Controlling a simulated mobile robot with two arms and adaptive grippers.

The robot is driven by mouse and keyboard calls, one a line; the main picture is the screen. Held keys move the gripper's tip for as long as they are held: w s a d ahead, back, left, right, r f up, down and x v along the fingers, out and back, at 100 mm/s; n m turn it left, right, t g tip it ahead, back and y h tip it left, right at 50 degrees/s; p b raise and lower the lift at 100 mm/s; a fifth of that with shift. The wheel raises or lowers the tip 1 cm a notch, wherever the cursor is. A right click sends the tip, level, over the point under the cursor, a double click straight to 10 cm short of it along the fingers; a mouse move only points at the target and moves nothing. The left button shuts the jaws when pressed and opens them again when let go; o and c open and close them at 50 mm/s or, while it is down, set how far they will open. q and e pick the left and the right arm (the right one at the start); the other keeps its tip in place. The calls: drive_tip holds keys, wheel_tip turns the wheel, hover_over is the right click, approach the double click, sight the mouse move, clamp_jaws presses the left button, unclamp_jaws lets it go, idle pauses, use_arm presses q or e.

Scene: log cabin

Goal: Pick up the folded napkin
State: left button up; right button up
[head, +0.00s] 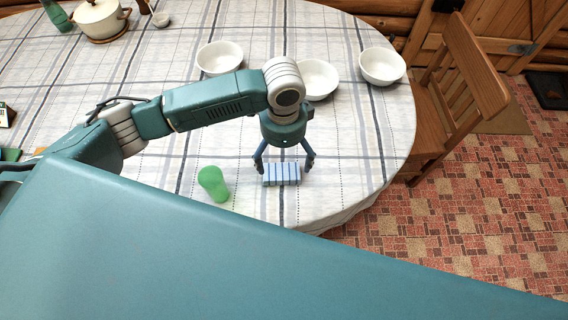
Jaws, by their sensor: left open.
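The folded napkin (282,174) is a small light-blue striped bundle. It lies on the tablecloth near the front edge of the table. My left gripper (284,168) points down at it with its fingers spread, one toward each end of the napkin. The fingertips are very close to the napkin; I cannot tell whether they touch it. My right gripper is not in view.
The oval table (370,170) has a plaid cloth. White bowls (220,58) (316,79) (382,66) stand behind. A pot (99,18) is at the far left. A wooden chair (462,90) stands at the right.

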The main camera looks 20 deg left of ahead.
use_arm(q)
hover_over(281, 176)
drive_tip(key=f, duration=0.4)
drive_tip(key=shift+w+d+f+p, duration=0.15)
drive_tip(key=shift+d+f+p, duration=0.1)
drive_tip(key=shift+f+p, duration=0.05)
drive_tip(key=shift+f, duration=0.2)
drive_tip(key=shift+f+p, duration=0.3)
drive_tip(key=shift+f, duration=0.1)
drive_tip(key=f, duration=0.1)
drive_tip(key=f+p, duration=0.1)
drive_tip(key=f, duration=0.1)
drive_tip(key=shift+a+f, duration=0.2)
drive_tip(key=shift+f, duration=0.5)
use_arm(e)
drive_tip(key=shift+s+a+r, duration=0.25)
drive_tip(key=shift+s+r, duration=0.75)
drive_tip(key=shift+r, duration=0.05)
use_arm(q)
drive_tip(key=shift+c, duration=0.3)
drive_tip(key=c, duration=1.1)
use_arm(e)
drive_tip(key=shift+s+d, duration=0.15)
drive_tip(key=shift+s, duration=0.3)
